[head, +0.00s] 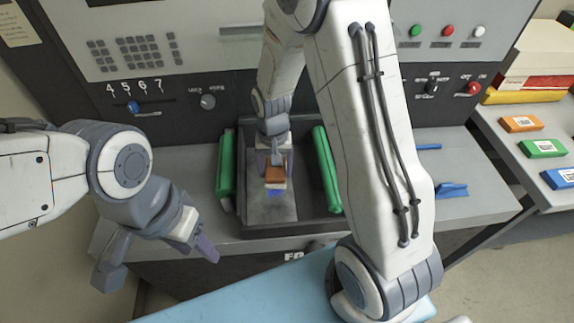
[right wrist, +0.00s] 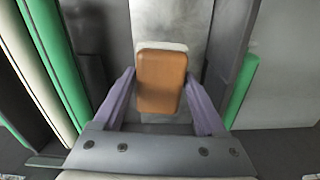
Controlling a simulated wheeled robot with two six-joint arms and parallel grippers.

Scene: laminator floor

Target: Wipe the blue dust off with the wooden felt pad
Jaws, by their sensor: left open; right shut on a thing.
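The wooden felt pad (head: 275,173) is an orange-brown block with a pale felt layer under it. My right gripper (head: 273,165) is shut on it, inside the dark tray between the green rollers. In the right wrist view the pad (right wrist: 161,80) sits between the two purple fingers, over a grey metal plate (right wrist: 171,22). A small patch of blue dust (head: 275,192) shows on the plate (head: 270,208) just below the pad in the head view. Whether the felt touches the plate I cannot tell. My left gripper (head: 160,262) is open and empty at the left, in front of the machine.
A blue object (head: 452,190) lies on the bench to the right. Orange, green and blue labelled blocks (head: 541,148) sit on the side table. A control panel (head: 140,55) rises behind.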

